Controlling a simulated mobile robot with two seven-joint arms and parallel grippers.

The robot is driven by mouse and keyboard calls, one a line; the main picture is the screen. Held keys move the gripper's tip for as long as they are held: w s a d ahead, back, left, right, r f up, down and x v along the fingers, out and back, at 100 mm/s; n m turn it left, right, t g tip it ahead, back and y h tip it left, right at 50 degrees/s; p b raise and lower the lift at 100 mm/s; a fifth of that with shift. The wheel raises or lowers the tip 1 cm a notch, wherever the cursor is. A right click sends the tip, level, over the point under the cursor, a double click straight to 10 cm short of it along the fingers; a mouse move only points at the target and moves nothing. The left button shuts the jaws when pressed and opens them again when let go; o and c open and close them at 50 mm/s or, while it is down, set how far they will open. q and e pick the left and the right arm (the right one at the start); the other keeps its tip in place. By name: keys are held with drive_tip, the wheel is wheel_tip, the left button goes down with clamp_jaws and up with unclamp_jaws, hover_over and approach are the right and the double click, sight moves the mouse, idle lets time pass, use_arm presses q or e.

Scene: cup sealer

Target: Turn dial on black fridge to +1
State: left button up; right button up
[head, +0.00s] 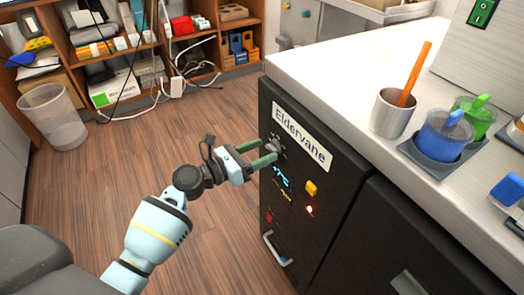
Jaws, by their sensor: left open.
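The black fridge (330,200) stands under the white counter, with an "Eldervane" label on its front. A small grey dial (273,146) sits below the left end of the label. My left gripper (271,153) is open, its two green fingers pointing at the fridge front with their tips at the dial. I cannot tell whether they touch it. A blue lit display (281,177) sits below the dial; its reading is too small to make out for sure. My right gripper is not in view.
On the counter (330,70) stand a metal cup (391,116) with an orange stick and blue and green containers.

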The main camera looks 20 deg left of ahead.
use_arm(q)
drive_tip(key=shift+w+d, duration=0.25)
drive_tip(key=shift+w, duration=0.05)
drive_tip(key=shift+c, duration=0.3)
drive_tip(key=c, duration=0.9)
drive_tip(key=shift+c, duration=0.2)
